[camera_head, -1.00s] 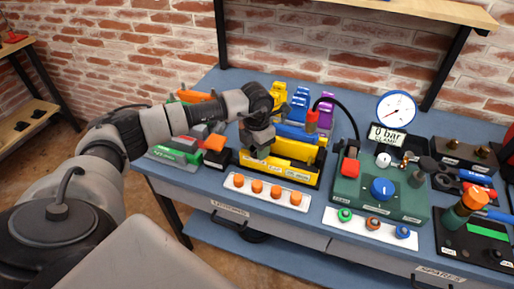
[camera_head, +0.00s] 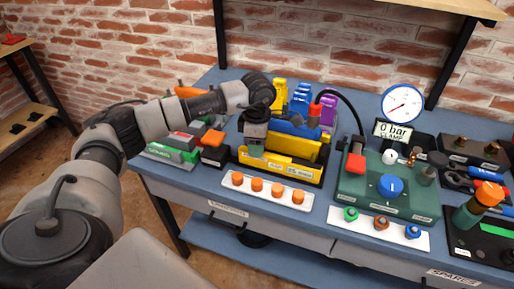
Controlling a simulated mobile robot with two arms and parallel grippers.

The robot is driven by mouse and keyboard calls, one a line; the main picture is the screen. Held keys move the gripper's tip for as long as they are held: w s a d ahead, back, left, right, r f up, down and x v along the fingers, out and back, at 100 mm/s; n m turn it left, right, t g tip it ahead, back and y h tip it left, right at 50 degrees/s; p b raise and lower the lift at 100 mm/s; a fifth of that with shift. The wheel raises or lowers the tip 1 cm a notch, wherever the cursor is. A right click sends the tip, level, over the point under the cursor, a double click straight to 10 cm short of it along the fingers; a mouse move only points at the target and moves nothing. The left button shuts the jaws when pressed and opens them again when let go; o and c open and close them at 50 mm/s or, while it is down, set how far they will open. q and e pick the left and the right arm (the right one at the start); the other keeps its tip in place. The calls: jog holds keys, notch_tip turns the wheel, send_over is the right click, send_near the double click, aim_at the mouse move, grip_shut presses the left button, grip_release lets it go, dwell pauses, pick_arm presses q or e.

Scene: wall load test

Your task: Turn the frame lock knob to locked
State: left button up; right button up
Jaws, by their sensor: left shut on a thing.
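A black and yellow fixture frame (camera_head: 296,169) stands on the blue bench, with a blue part (camera_head: 297,128) lying along it. My left gripper (camera_head: 256,151) points down at the left end of this frame. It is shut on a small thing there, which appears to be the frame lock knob. The fingers hide the knob, so its pointer and setting cannot be read. My right gripper is not in view.
A green clamp box (camera_head: 350,187) with a blue dial knob (camera_head: 390,186) and a gauge (camera_head: 403,104) stands to the right. A white strip with orange buttons (camera_head: 256,184) lies in front. Green and orange blocks (camera_head: 213,138) sit left of the gripper.

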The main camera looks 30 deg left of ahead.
pick_arm(q)
jog(key=m+b, duration=0.2)
jog(key=m, duration=0.2)
jog(key=shift+m, duration=0.3)
jog(key=shift+r+m+b, duration=0.1)
jog(key=shift+m+b, duration=0.45)
jog(key=shift+m, duration=1.05)
jog(key=o, duration=0.9)
jog(key=shift+o, duration=0.2)
notch_tip(320, 180, up, 11)
jog(key=shift+w, duration=0.15)
